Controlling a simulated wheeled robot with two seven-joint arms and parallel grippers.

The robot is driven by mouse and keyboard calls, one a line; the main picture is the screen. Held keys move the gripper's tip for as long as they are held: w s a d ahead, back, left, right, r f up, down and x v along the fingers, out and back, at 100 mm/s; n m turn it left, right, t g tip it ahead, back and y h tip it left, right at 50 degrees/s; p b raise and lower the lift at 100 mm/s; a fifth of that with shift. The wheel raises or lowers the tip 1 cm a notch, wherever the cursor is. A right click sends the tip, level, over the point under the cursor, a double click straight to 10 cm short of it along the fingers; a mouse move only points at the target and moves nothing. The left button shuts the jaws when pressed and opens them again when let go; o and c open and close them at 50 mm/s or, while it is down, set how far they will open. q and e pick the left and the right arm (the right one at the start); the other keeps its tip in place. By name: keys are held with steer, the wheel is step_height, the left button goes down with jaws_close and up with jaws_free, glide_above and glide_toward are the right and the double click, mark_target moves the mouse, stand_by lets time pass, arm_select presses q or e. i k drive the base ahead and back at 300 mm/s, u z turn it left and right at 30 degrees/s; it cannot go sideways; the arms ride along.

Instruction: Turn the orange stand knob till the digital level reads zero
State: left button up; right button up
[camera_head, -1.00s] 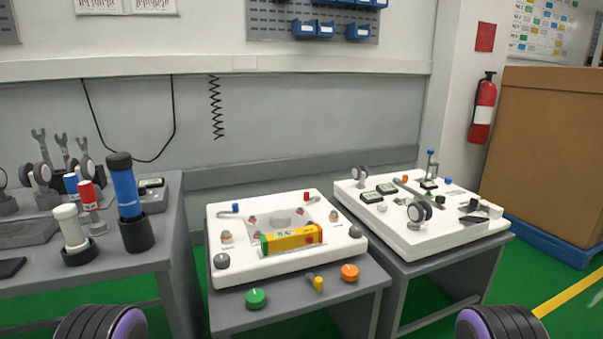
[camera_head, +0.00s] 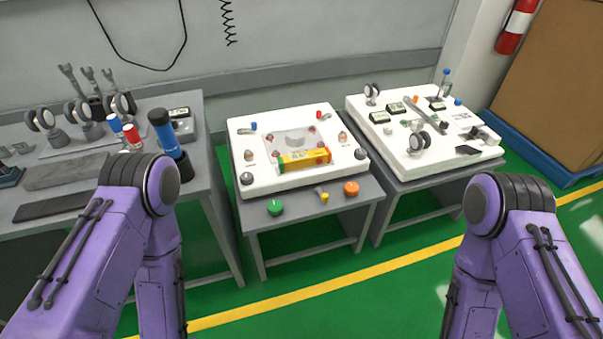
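The orange stand knob (camera_head: 351,188) sits at the front right edge of the middle grey table, in front of a white stand (camera_head: 262,183). A yellow level (camera_head: 305,159) with a red end lies on the stand; its display is too small to read. A green knob (camera_head: 275,207) and a small yellow knob (camera_head: 324,197) are to the left of the orange knob. My two purple arms come in from the lower left and lower right, well short of the knob. Neither gripper is in view.
A left table (camera_head: 215,187) holds gauges, a blue cylinder (camera_head: 168,134) and dark plates. A right table (camera_head: 385,182) carries a white board (camera_head: 365,131) with small instruments. A cardboard box (camera_head: 558,95) stands at the far right. Green floor in front is clear.

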mark_target(352, 188)
steer(key=z, duration=1.9)
steer(key=k, duration=1.05)
steer(key=u, duration=1.7)
steer(key=i, duration=0.5)
steer(key=z, duration=0.05)
